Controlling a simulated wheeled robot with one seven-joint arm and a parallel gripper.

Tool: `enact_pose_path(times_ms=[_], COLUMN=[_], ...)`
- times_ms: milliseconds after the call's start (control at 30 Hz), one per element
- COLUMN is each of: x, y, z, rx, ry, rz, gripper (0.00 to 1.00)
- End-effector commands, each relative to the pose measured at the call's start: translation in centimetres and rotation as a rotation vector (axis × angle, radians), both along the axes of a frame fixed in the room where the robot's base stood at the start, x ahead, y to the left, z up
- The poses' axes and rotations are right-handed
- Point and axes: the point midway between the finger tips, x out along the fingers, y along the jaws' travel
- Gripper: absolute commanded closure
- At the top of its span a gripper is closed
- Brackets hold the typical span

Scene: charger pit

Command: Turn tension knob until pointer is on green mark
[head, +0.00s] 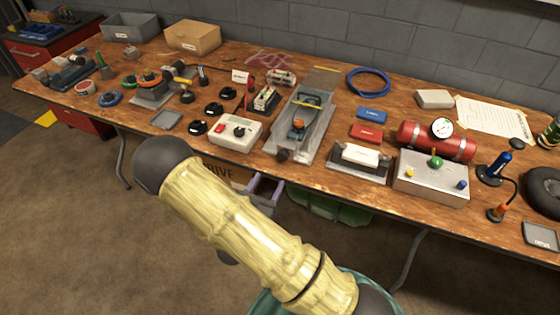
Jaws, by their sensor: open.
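I cannot tell for sure which part is the tension knob. A long grey fixture (311,138) lies in the middle of the workbench, with an orange-and-dark part (298,125) on it. A dark round knob (283,156) sticks out at its front end. To its left, a pale control box (222,140) has a black knob (239,131) and a red button. No pointer or green mark can be made out at this size. My arm crosses the lower middle, in front of the bench. My gripper is not in view, and nothing visible touches these parts.
The wooden workbench (130,88) is crowded. A red cylinder with a gauge (442,128) and a metal box with coloured knobs (420,181) stand at right. Black round parts (197,127) lie left of the control box. An open drawer (264,190) hangs below the bench edge. Floor in front is clear.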

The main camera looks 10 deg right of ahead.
Motion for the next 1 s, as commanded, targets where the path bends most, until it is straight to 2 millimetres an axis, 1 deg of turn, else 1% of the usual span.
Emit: enact_pose_path(times_ms=[33, 200, 400, 500, 633, 900, 933, 1000], x=[0.7, 3.2, 6.0, 7.0, 7.8, 7.9, 7.9, 7.9], y=[-0.7, -2.5, -4.5, -5.2, -5.7, -5.8, -5.8, -5.8], z=[0.0, 0.0, 0.1, 0.0, 0.0, 0.0, 0.0, 0.0], rx=[0.001, 0.001, 0.0, 0.002, 0.001, 0.001, 0.001, 0.001], ry=[-0.002, -0.002, -0.003, -0.003, -0.001, -0.001, -0.001, -0.001], rz=[-0.006, -0.006, -0.004, -0.003, -0.001, 0.0, 0.0, 0.0], gripper=[0.42, 0.42, 0.42, 0.42, 0.42, 0.42, 0.44, 0.58])
